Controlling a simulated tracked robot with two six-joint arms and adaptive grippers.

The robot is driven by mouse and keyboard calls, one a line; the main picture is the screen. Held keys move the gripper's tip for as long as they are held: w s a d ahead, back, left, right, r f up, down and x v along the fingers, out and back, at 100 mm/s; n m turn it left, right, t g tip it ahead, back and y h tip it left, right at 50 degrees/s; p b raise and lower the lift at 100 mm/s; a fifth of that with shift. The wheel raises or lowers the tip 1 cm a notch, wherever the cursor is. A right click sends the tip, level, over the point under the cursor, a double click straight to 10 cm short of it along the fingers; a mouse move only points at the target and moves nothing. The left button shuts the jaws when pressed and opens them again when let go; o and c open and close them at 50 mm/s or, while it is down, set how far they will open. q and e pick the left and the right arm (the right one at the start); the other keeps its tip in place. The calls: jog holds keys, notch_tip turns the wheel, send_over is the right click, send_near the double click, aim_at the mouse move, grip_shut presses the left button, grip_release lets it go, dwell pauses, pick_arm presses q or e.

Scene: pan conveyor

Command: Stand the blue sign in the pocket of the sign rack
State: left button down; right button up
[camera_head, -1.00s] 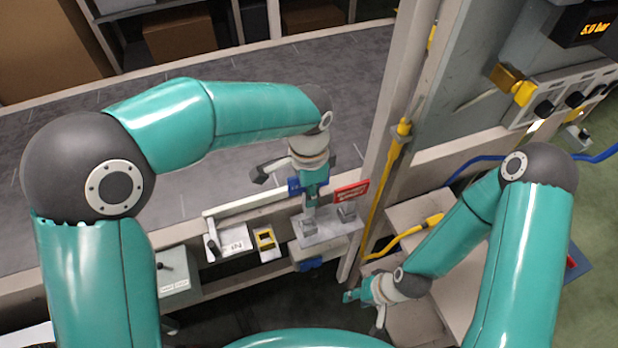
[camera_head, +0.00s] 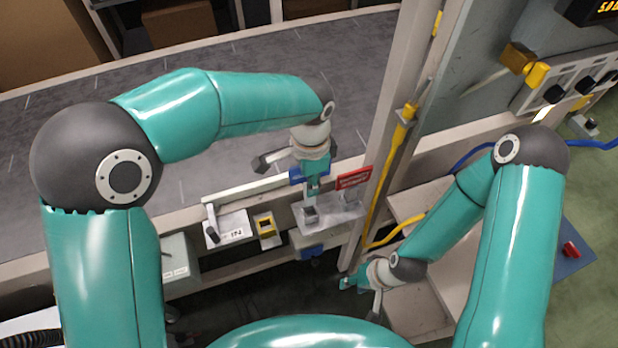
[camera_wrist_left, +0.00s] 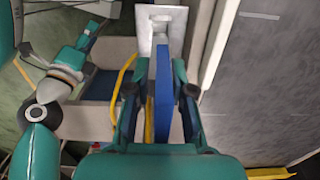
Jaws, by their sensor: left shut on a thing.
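The blue sign (camera_head: 298,175) is held in my left gripper (camera_head: 312,187), which is shut on it. In the left wrist view the blue sign (camera_wrist_left: 163,95) stands edge-on between the two fingers. The sign rack (camera_head: 347,222) is a pale plate with two grey holders. The left holder (camera_head: 311,213) looks empty, and the gripper hangs over or just behind it. A red sign (camera_head: 354,178) stands at the right holder. In the wrist view the rack (camera_wrist_left: 146,40) lies beyond the sign's far end; I cannot tell whether they touch. My right gripper (camera_head: 360,288) is low at the right, away from the rack.
A grey conveyor (camera_head: 90,190) runs behind the rack. A post with a yellow pipe (camera_head: 398,135) rises close to the rack's right. A lever panel (camera_head: 228,230) and a yellow-framed switch (camera_head: 266,228) sit to its left.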

aim_at(309, 200)
pick_arm(q)
jog(key=shift+f+b, duration=0.95)
jog(key=shift+f, duration=0.75)
dwell(0.4)
jog(key=shift+f+b, duration=1.55)
jog(key=shift+f, duration=0.7)
jog(key=c, duration=0.9)
grip_release()
jog(key=shift+c, duration=0.2)
notch_tip(309, 200, up, 12)
jog(key=shift+r, duration=0.1)
jog(key=shift+s, duration=0.1)
